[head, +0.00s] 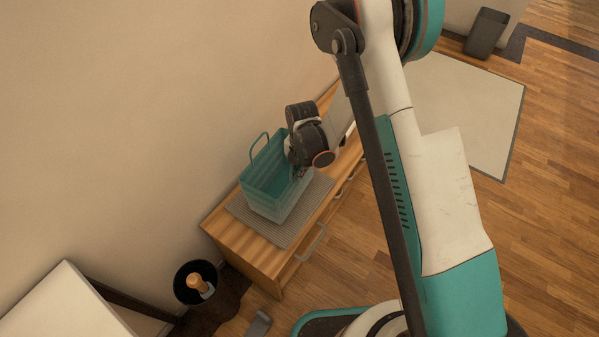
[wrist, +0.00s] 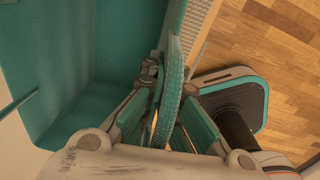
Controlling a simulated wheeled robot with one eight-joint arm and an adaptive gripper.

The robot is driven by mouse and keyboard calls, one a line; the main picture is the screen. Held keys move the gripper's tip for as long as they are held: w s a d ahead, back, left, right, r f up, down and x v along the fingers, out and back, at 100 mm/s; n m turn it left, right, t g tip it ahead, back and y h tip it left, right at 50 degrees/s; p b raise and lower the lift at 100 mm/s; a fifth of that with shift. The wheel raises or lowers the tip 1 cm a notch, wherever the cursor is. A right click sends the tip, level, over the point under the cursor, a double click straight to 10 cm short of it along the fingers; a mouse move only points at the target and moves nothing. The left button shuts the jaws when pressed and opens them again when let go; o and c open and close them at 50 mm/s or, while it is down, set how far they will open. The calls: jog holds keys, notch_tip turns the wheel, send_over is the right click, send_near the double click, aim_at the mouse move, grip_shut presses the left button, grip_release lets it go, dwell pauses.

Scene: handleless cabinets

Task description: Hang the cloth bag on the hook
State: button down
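The teal cloth bag (head: 268,190) stands upright and open-topped on a grey mat on a wooden cabinet, in the head view. One handle loop stands up at its far left side. My gripper (head: 298,172) is at the bag's right side, its fingers partly hidden there. In the wrist view, a teal strap of the bag (wrist: 174,75) runs between the two fingers of my gripper (wrist: 170,88), which press close on both sides of it. The bag's open inside fills the left of that view. I see no hook in either view.
The wooden cabinet (head: 262,254) stands against a bare wall, with handles on its front. The grey ribbed mat (head: 291,226) lies under the bag. A dark bin (head: 183,284) and a white table (head: 62,305) stand at lower left. Open wooden floor lies right of the cabinet.

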jog(key=c, duration=1.8)
grip_release()
jog(key=s+d+r+m+t+p, duration=0.1)
jog(key=d+r+m+p, duration=0.25)
jog(key=r, duration=1.05)
jog(key=s+d+r+m+t+p, duration=0.1)
jog(key=d+r+m+p, duration=0.2)
jog(key=r, duration=1)
jog(key=s+d+r+m+t, duration=0.2)
jog(key=s+d+r+m, duration=0.2)
jog(key=s+r+m, duration=0.3)
jog(key=s+d+r+m+t, duration=0.3)
jog(key=s+d+r+m, duration=0.2)
jog(key=s+r+m, duration=0.3)
jog(key=s+m, duration=0.4)
jog(key=m, duration=0.4)
jog(key=shift+s+d+r, duration=0.15)
jog(key=shift+d+r, duration=0.1)
jog(key=shift+d, duration=0.05)
